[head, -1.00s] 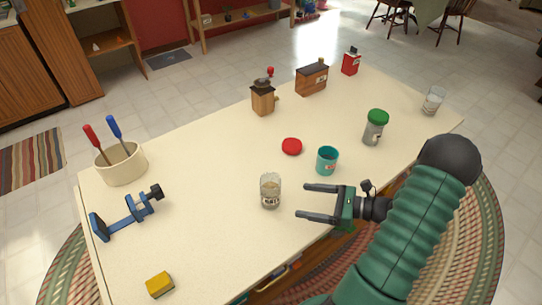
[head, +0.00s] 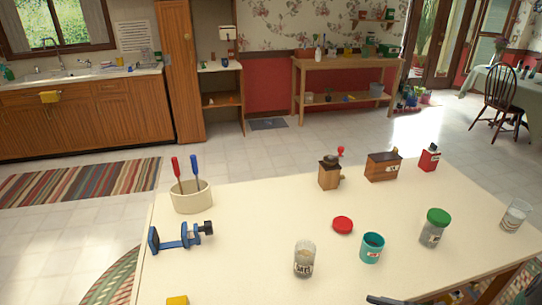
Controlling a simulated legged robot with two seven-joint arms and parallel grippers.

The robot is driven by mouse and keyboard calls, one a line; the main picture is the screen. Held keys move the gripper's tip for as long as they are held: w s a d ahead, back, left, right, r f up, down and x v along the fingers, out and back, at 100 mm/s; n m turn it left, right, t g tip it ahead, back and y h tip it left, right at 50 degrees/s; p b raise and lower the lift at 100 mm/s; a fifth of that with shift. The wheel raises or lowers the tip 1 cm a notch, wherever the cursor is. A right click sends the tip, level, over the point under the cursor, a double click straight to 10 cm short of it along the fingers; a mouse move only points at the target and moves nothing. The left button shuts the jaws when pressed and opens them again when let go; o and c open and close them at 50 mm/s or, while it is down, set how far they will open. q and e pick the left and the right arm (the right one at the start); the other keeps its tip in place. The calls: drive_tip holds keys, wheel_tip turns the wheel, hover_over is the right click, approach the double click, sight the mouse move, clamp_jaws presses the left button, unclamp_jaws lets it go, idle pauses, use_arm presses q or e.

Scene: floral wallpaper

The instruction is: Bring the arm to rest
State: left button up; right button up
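My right gripper (head: 385,300) shows only as a dark finger piece at the bottom edge of the head view, low over the near side of the cream table (head: 240,262). Most of it is cut off by the frame, so its opening cannot be seen. It appears apart from the objects, nearer to me than the glass jar (head: 304,260) and the teal cup (head: 371,247). My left gripper is not in view.
On the table are a crock with screwdrivers (head: 191,199), blue clamp (head: 180,238), yellow block (head: 177,300), red lid (head: 342,225), green-lidded jar (head: 433,229), clear glass (head: 515,216), grinder (head: 329,173), wooden box (head: 382,167) and red tin (head: 429,158). The table's left-centre is fairly clear.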

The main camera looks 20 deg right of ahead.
drive_tip(key=s+a+r+n+g+h+p, duration=0.1)
drive_tip(key=s+a+n+g+h+p, duration=0.2)
drive_tip(key=a+n+g, duration=0.9)
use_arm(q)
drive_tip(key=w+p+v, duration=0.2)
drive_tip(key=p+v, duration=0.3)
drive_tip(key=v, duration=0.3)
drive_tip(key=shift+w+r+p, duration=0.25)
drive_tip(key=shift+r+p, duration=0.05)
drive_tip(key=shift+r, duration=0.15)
use_arm(e)
drive_tip(key=w+a+r+n+t+h, duration=0.1)
drive_tip(key=w+a+r+n+h, duration=0.1)
drive_tip(key=n, duration=0.5)
drive_tip(key=w+a+r+n+t+h, duration=0.2)
drive_tip(key=w+a+r+n+h, duration=0.1)
drive_tip(key=r+n, duration=0.3)
drive_tip(key=a+n+h, duration=0.1)
drive_tip(key=n, duration=0.1)
drive_tip(key=shift+n, duration=0.3)
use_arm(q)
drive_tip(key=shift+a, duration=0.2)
use_arm(e)
drive_tip(key=shift+a+r, duration=0.15)
drive_tip(key=shift+a, duration=0.15)
